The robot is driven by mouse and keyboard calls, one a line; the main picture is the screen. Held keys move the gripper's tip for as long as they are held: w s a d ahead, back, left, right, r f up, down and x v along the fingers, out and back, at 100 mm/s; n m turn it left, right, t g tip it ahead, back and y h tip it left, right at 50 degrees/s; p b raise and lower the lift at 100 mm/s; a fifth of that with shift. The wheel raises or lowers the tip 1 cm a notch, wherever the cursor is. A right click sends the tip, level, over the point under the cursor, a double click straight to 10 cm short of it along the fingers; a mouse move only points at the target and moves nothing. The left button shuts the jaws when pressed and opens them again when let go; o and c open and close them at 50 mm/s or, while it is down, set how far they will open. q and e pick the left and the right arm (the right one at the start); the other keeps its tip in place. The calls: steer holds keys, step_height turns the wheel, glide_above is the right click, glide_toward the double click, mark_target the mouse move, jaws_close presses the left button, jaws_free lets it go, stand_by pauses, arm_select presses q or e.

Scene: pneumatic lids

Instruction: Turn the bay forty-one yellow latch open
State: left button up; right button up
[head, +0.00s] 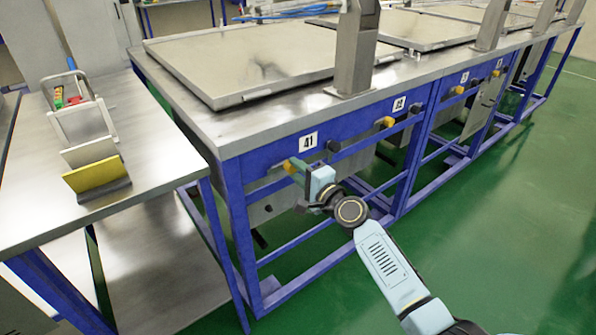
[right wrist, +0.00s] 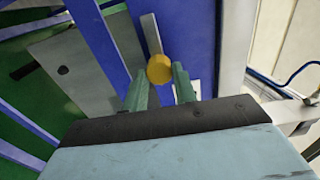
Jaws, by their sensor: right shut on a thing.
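The bay forty-one yellow latch (head: 289,166) sits on the blue front rail, just left of the white label 41 (head: 309,142). My right gripper (head: 297,168) reaches it from the front, its fingers closed on the latch and partly covering it. In the right wrist view the round yellow knob of the latch (right wrist: 160,69) lies between the two green fingertips of my right gripper (right wrist: 161,78). A grey bar stands behind the knob there. My left gripper is not in view.
A dark knob (head: 334,145) is right of the label. Bay 42 has its own yellow latch (head: 385,122) further along. A large lid (head: 265,68) lies flat on top. A side table (head: 150,165) with a rack stands left. The green floor at right is clear.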

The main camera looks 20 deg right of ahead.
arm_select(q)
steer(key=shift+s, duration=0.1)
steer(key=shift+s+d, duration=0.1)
arm_select(e)
steer(key=o, duration=1)
steer(key=shift+c, duration=0.2)
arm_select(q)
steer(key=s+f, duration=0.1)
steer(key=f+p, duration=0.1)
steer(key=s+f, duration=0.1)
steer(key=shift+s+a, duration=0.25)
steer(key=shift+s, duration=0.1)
arm_select(e)
steer(key=v, duration=1.3)
steer(key=shift+s, duration=0.2)
arm_select(q)
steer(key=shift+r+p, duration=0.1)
steer(key=shift+p, duration=0.2)
arm_select(e)
steer(key=shift+r, duration=0.15)
